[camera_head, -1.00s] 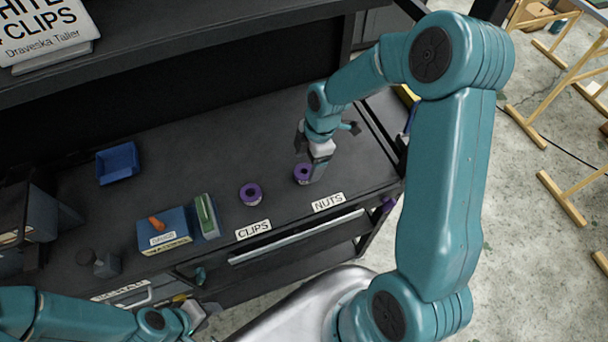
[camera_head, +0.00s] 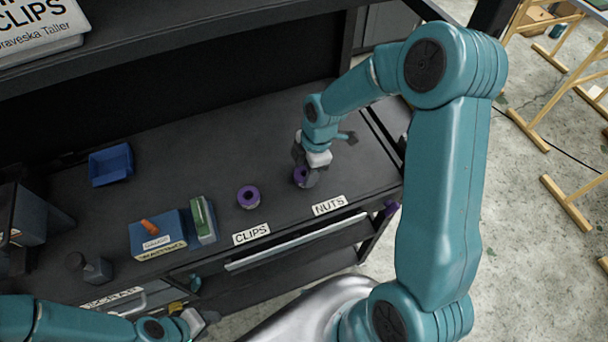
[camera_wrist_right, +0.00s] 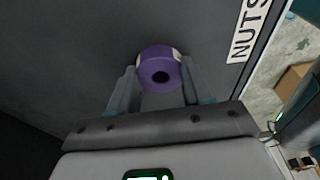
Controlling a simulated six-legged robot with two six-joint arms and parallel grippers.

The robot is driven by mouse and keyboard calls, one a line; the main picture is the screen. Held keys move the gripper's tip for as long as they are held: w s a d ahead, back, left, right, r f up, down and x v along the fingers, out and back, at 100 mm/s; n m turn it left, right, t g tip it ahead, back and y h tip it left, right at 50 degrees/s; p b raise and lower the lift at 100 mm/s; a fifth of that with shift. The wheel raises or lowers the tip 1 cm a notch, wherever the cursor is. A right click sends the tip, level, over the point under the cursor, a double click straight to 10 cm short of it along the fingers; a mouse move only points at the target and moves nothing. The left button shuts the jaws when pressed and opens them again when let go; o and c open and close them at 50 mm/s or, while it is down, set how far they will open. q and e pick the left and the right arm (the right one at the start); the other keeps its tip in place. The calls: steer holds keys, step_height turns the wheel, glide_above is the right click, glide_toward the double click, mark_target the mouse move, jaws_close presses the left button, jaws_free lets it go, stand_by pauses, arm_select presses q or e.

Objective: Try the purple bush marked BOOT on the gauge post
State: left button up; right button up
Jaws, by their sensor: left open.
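Two purple bushes stand on the dark bench top. One bush (camera_head: 249,196) is behind the CLIPS label, with nothing touching it. The other bush (camera_head: 301,179) is behind the NUTS label, partly hidden by my right gripper (camera_head: 306,172). In the right wrist view this bush (camera_wrist_right: 160,72) shows its dark bore between the fingertips of my right gripper (camera_wrist_right: 160,80); I cannot tell whether the fingers press on it. No BOOT marking is readable. My left gripper (camera_head: 200,322) is open, low at the front edge. A dark stubby post (camera_head: 95,267) stands at the left; I cannot tell whether it is the gauge post.
A blue tray (camera_head: 111,165) lies farther back. A shelf overhangs the rear. The bench middle is clear.

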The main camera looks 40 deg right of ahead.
steer(key=c, duration=0.3)
steer(key=shift+c, duration=0.2)
steer(key=shift+r+p, duration=0.55)
steer(key=shift+r, duration=0.25)
steer(key=shift+r+p, duration=1.05)
steer(key=shift+r, duration=0.65)
